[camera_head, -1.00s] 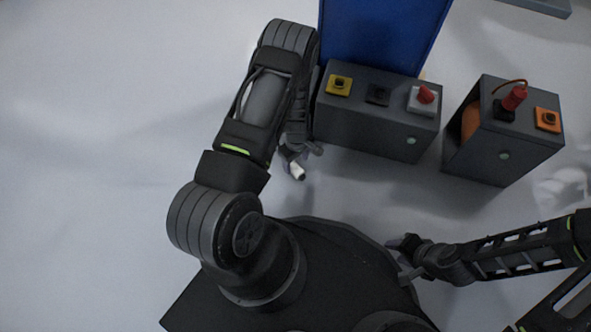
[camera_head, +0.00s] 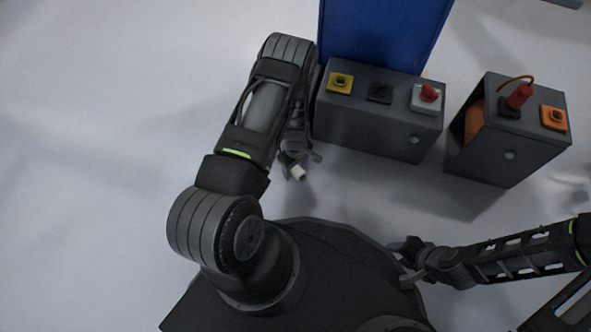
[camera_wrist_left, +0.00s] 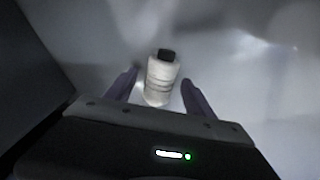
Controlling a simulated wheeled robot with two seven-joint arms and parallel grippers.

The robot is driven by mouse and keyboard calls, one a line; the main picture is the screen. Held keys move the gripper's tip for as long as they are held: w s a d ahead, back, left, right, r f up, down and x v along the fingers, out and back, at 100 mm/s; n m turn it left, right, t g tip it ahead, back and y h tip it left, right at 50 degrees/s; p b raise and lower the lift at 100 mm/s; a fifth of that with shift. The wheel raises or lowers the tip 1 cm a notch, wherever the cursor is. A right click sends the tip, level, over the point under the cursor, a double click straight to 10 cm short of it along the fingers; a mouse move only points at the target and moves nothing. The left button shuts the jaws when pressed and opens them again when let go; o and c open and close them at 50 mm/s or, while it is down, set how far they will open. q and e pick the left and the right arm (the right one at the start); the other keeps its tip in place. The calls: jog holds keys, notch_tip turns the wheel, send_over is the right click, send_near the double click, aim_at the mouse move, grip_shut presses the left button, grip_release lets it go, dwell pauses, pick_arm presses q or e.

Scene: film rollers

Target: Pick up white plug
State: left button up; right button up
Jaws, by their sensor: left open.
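The white plug (camera_head: 297,173) shows beside the tips of my left gripper in the head view. In the left wrist view the white plug (camera_wrist_left: 160,80) is a ribbed white cylinder with a black end. It lies between the two spread fingers of my left gripper (camera_wrist_left: 158,92), with a gap on each side. In the head view my left gripper (camera_head: 300,163) is low beside the grey box, partly hidden by my arm. My right gripper (camera_head: 404,264) is at the lower right, away from the plug; its fingers look parted and empty.
A grey box (camera_head: 365,130) with yellow, black and white sockets stands right of my left arm; a red plug (camera_head: 429,92) sits in the white one. A second grey box (camera_head: 490,160) has a red plug (camera_head: 520,95) and an orange socket (camera_head: 554,117). A blue panel (camera_head: 380,35) stands behind.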

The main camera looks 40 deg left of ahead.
pick_arm(q)
grip_shut()
dwell(0.7)
